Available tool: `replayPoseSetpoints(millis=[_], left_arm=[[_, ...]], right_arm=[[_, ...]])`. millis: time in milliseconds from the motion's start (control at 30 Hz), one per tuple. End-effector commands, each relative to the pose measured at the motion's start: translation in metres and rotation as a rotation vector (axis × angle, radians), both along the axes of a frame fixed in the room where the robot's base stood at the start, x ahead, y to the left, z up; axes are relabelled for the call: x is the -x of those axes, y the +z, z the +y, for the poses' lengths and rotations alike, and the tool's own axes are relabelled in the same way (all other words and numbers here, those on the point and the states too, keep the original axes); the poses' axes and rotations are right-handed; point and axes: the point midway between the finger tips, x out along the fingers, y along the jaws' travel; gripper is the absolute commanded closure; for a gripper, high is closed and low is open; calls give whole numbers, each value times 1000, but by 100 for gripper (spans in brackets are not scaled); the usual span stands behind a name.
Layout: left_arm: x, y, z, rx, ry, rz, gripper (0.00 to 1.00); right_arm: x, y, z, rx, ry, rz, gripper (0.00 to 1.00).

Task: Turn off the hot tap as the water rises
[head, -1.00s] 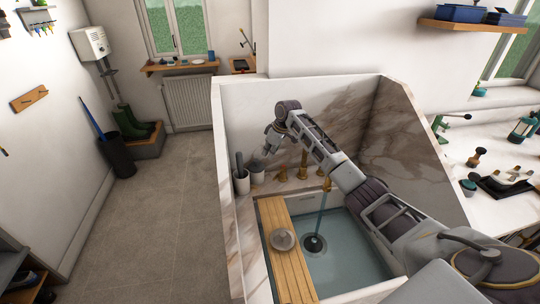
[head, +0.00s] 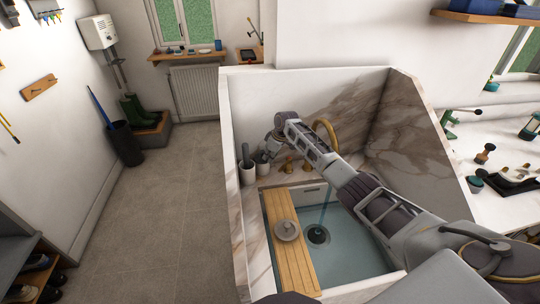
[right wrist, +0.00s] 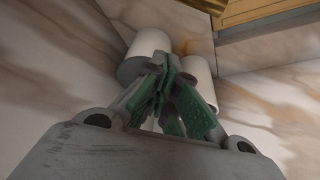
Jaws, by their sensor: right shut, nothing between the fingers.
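The brass spout (head: 327,128) arches behind my right arm, and a stream of water (head: 323,208) falls from it into the basin. Water (head: 345,245) covers the basin floor around the dark drain (head: 317,234). Brass tap handles (head: 289,167) stand at the back ledge, partly hidden by my arm; I cannot tell which is hot. My right gripper (head: 266,155) is over the ledge's left end, close to the cups and left of the handles. In the right wrist view its green-padded fingers (right wrist: 170,98) are shut and empty. My left gripper is out of view.
Two pale cups (head: 247,173) holding dark-handled tools stand at the ledge's left end. A wooden board (head: 279,244) with a small round dish (head: 286,230) lies across the basin's left side. Marble walls (head: 400,110) close the sink's back and right.

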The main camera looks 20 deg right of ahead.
Motion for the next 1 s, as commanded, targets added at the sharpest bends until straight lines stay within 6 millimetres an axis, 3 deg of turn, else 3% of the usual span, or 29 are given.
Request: replayPoseSetpoints(millis=[600, 1000], left_arm=[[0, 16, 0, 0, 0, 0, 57], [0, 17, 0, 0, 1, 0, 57]], right_arm=[[29, -6, -21, 0, -1, 1, 100], [31, -7, -23, 0, -1, 0, 100]])
